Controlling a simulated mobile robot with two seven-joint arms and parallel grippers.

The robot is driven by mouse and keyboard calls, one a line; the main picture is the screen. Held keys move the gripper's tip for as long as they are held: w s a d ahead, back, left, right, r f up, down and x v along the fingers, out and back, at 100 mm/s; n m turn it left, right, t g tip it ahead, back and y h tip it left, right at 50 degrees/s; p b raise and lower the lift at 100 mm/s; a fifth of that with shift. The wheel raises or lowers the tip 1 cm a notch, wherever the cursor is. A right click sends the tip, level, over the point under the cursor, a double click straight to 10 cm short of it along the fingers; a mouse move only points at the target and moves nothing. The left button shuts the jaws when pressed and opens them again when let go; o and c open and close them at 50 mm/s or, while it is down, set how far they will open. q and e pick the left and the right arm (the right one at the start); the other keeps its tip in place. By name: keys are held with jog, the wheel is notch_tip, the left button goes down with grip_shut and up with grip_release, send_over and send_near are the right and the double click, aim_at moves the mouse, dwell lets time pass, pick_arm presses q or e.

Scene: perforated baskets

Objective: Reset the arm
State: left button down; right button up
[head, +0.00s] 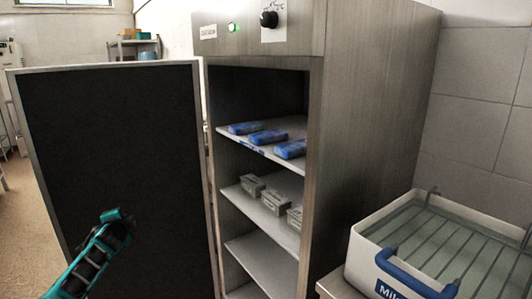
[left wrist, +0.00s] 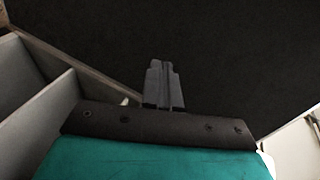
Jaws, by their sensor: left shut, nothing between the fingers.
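My left arm comes in from the lower left of the head view, teal and black, in front of the dark inner face of the open cabinet door (head: 120,160). My left gripper (left wrist: 163,72) shows in the left wrist view with its two fingers together and nothing between them. The dark door panel fills the background there, and pale shelf edges are at the left. In the head view the gripper's fingertips are hard to make out. My right gripper is in neither view.
A metal cabinet (head: 375,120) stands open. Its upper shelf holds blue packs (head: 268,137); the shelf below holds grey boxes (head: 274,201). Lower shelves look empty. A white basket (head: 362,262) with a blue handle stands at the lower right. Open floor (head: 30,215) lies left of the door.

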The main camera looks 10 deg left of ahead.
pick_arm(q)
jog(key=s+d+f+h, duration=0.2)
jog(key=s+d+f, duration=0.35)
jog(key=d, duration=0.25)
jog(key=s+d+f+n+h, duration=0.1)
jog(key=s+d+f+h, duration=0.1)
jog(key=s+d+f, duration=0.35)
jog(key=s+d+f+h, duration=0.3)
jog(key=d+f, duration=0.3)
jog(key=d, duration=0.5)
jog(key=s+d+n+g+h, duration=0.1)
jog(key=s+d+n+h, duration=0.2)
jog(key=s+d, duration=1.2)
jog(key=s+n, duration=0.2)
jog(key=s, duration=0.1)
jog(key=shift+s+r, duration=0.3)
jog(key=shift+r, duration=0.05)
